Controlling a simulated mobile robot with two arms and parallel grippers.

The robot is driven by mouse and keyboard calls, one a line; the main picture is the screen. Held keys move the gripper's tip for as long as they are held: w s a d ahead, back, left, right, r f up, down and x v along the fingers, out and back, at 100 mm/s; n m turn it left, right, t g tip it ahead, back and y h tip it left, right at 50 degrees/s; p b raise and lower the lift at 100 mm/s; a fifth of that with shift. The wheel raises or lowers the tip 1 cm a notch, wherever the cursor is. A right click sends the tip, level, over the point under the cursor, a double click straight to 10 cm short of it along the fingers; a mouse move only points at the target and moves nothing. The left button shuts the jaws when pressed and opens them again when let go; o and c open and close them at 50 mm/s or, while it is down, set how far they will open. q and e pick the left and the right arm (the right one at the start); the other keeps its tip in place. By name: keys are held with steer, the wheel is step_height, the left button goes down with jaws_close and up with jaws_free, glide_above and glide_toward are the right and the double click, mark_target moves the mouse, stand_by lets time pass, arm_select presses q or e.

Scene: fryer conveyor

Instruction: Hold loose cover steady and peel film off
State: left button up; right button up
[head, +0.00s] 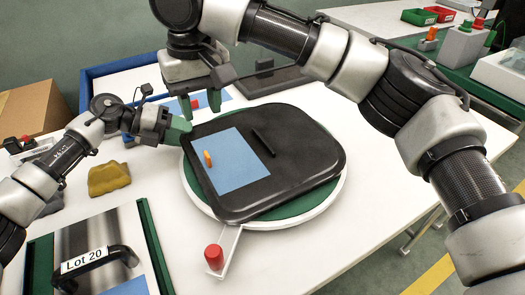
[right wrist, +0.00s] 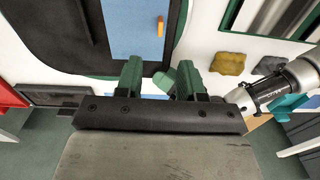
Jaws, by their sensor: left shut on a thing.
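The cover (head: 305,150) is a black rounded panel with a raised bar, lying on a round green turntable with a white rim (head: 290,217). A blue film (head: 238,172) with an orange tab (head: 208,158) lies flat on its left part. The film and tab also show at the top of the right wrist view (right wrist: 138,40). My left gripper (head: 184,132) is shut on the cover's left edge; its fingertips are partly hidden. My right gripper (head: 213,104) is open and empty above the cover's back left edge, apart from the tab. Its green fingers show in the right wrist view (right wrist: 158,72).
A Lot 20 panel with a black handle (head: 98,262) stands at front left. A red knob (head: 214,256) sits on a bracket before the turntable. A yellow lump (head: 108,178) lies left. The table right of the turntable is clear.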

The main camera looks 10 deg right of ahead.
mark_target(209, 158)
steer(key=f, duration=1.2)
steer(key=shift+s+a+f, duration=0.1)
steer(key=shift+s+f, duration=0.15)
steer(key=shift+s, duration=0.05)
jaws_close()
